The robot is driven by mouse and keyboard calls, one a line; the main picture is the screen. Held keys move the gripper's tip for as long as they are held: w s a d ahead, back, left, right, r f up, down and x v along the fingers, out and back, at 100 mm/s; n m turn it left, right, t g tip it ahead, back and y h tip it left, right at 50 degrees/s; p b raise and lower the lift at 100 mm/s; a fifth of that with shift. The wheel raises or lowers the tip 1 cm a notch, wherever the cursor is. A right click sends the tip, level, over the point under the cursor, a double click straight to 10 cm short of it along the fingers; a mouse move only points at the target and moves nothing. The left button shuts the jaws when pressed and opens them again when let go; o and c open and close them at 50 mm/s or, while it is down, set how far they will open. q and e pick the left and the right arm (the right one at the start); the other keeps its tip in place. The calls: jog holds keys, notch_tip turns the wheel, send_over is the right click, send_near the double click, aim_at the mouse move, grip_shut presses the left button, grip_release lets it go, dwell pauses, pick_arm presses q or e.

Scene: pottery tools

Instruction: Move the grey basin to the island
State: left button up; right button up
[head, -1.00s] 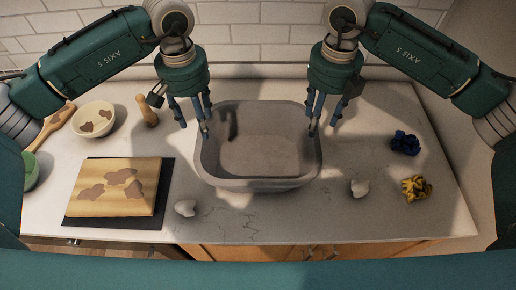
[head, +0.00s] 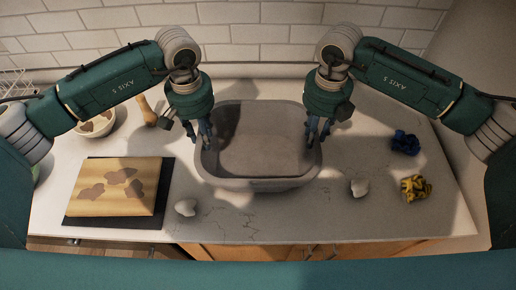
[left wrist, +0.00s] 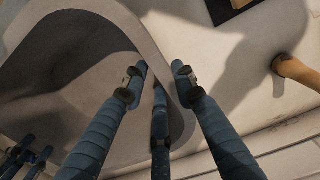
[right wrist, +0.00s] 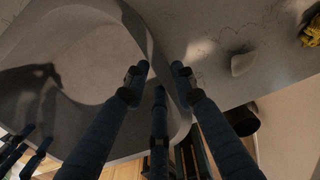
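The grey basin (head: 262,150) stands upright on the counter in the middle of the head view, and its inside looks empty. My left gripper (head: 204,136) is at the basin's left rim, and my right gripper (head: 318,136) is at its right rim. In the left wrist view the basin's rim (left wrist: 150,38) runs between the spread fingers (left wrist: 159,70). In the right wrist view the rim (right wrist: 150,40) likewise passes between the spread fingers (right wrist: 159,70). Both grippers look open; contact with the rim cannot be made out. The island cannot be identified in these views.
The counter (head: 345,215) also bears a wooden board (head: 115,190) on a dark mat at left. A bowl (head: 98,124) and a wooden tool (head: 146,110) stand behind it. White lumps (head: 185,207) (head: 359,187), a blue lump (head: 405,142) and a yellow-black one (head: 415,188) lie about.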

pick_arm(q)
grip_shut()
pick_arm(e)
grip_shut()
